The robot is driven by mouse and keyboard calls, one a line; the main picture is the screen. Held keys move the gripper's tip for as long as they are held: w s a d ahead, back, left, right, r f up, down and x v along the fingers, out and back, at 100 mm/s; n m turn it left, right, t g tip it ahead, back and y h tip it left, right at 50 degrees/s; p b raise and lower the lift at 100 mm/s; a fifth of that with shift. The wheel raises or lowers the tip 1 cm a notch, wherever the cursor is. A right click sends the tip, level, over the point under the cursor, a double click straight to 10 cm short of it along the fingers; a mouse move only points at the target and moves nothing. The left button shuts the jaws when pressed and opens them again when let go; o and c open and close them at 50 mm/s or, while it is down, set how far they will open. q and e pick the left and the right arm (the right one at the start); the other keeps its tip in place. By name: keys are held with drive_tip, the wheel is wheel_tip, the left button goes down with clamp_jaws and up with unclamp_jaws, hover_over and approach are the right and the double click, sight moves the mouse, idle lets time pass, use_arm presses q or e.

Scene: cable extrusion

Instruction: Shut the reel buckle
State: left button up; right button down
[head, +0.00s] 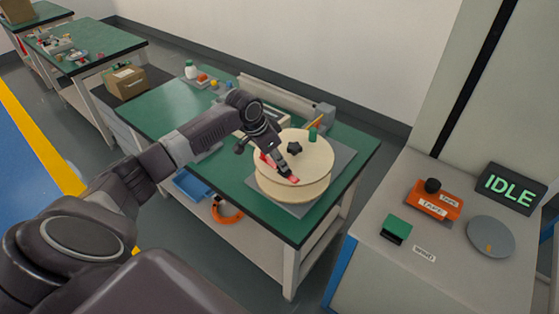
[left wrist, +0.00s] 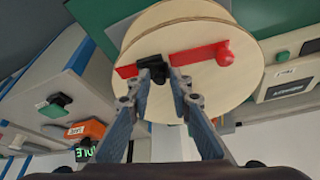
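The reel (head: 318,160) is a pale wooden disc-shaped spool lying flat on a grey plate on the green table. A red buckle bar (head: 291,179) lies across its top, near the left side; my gripper covers its middle. In the left wrist view the red bar (left wrist: 200,56) crosses the reel face (left wrist: 215,82), with a rounded end at right. My left gripper (head: 284,172) is over the bar. Its fingers (left wrist: 164,78) look apart, close to the bar; contact is unclear. A black part overlaps the bar by the left fingertip. My right gripper is not in view.
A black star knob (head: 295,147) and a green peg (head: 312,134) stand on the reel. The green table (head: 160,104) has free room at left. At right, a grey cabinet holds an orange control box (head: 434,205), a green button (head: 396,228) and an IDLE display (head: 511,189).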

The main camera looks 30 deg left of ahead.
use_arm(q)
clamp_jaws()
drive_tip(key=shift+a+f+h, duration=0.15)
drive_tip(key=shift+a+h, duration=0.05)
drive_tip(key=shift+h, duration=0.3)
drive_tip(key=shift+w+a+f+h+b, duration=0.15)
drive_tip(key=shift+a+f+h+b, duration=0.1)
drive_tip(key=shift+h+b, duration=0.2)
drive_tip(key=shift+h, duration=0.35)
drive_tip(key=shift+d, duration=0.1)
drive_tip(key=shift+o, duration=2)
unclamp_jaws()
